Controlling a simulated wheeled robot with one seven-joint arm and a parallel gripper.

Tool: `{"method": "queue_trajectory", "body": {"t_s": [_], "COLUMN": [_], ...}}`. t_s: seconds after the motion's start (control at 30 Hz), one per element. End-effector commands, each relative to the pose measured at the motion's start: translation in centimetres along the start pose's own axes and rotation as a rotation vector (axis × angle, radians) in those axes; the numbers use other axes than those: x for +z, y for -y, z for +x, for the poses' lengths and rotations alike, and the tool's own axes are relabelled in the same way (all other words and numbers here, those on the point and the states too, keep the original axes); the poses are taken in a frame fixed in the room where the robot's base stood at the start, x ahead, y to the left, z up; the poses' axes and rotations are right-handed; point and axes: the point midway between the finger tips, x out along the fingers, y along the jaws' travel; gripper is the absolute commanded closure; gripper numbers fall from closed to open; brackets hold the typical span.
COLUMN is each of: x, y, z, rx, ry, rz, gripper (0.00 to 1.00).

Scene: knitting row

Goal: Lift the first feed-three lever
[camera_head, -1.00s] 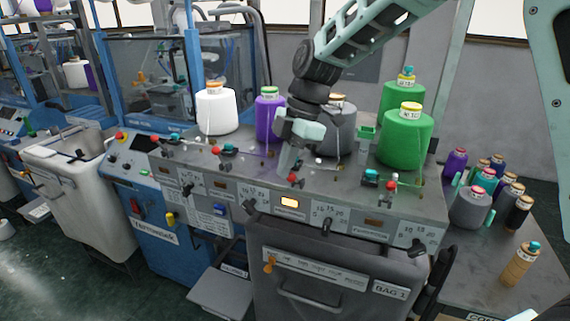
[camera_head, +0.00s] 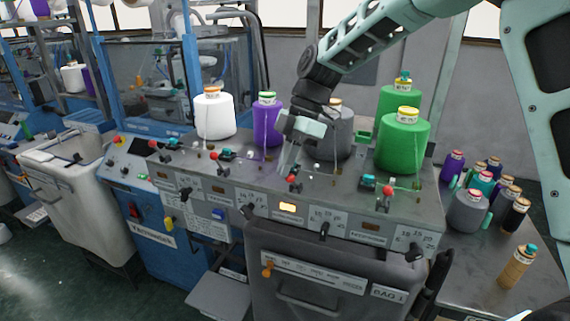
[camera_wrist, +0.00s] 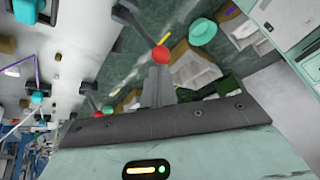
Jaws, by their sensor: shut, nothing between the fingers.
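A red-knobbed lever (camera_head: 291,179) stands on the grey machine top, behind the lit amber display (camera_head: 288,207). My gripper (camera_head: 285,168) is shut and empty, pointing down just above and behind this knob in the head view. In the wrist view, the red knob (camera_wrist: 160,54) shows right at the tip of my shut fingers (camera_wrist: 156,78). I cannot tell whether they touch.
Yarn cones stand behind the lever row: white (camera_head: 214,115), purple (camera_head: 267,124), grey (camera_head: 342,135) and green (camera_head: 403,145). A grey bin (camera_head: 335,270) hangs below the front panel. Small spools stand on the table (camera_head: 480,260) at right. The space in front of the panel is open.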

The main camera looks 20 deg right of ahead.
Motion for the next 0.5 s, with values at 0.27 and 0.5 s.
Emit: {"method": "queue_trajectory", "body": {"t_s": [0.27, 0.5], "x": [0.32, 0.52], "y": [-0.18, -0.33], "z": [-0.26, -0.47], "rx": [-0.001, 0.000], "ry": [0.002, 0.002], "rz": [0.002, 0.003], "gripper": [1.00, 1.00]}}
